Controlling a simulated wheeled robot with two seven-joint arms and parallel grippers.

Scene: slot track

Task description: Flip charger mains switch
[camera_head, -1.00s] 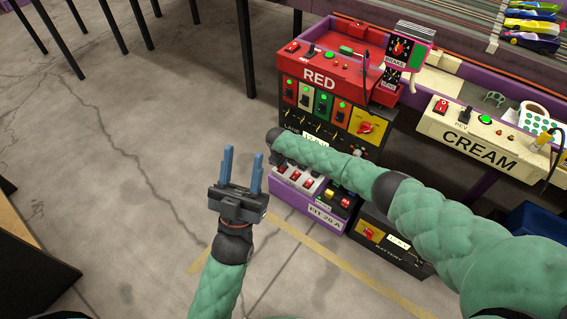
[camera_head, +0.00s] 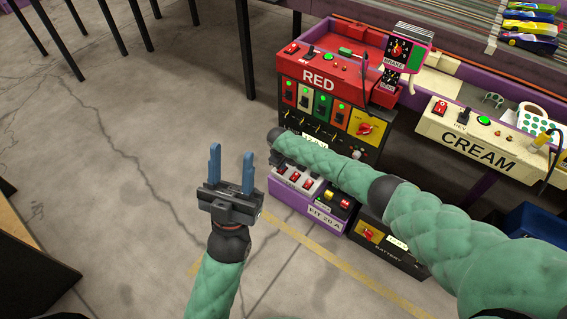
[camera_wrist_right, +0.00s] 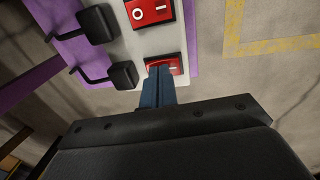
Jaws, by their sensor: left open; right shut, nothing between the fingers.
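In the right wrist view, two red rocker switches (camera_wrist_right: 150,12) marked O and I sit on the pale panel (camera_wrist_right: 125,62). My right gripper (camera_wrist_right: 158,70) is shut and empty, its blue fingertips over the edge of the lower red rocker (camera_wrist_right: 174,66); contact cannot be told. Its fingers are hidden in the head view. My left gripper (camera_head: 232,150) is open and empty, left of the box above the floor.
Black knobs or plugs (camera_wrist_right: 122,75) with dark leads sit beside the rockers. The red control unit (camera_head: 325,75) stands above the purple box, and a battery box (camera_head: 392,245) is to its right. The cream panel (camera_head: 475,140) is further right. The floor at left is clear.

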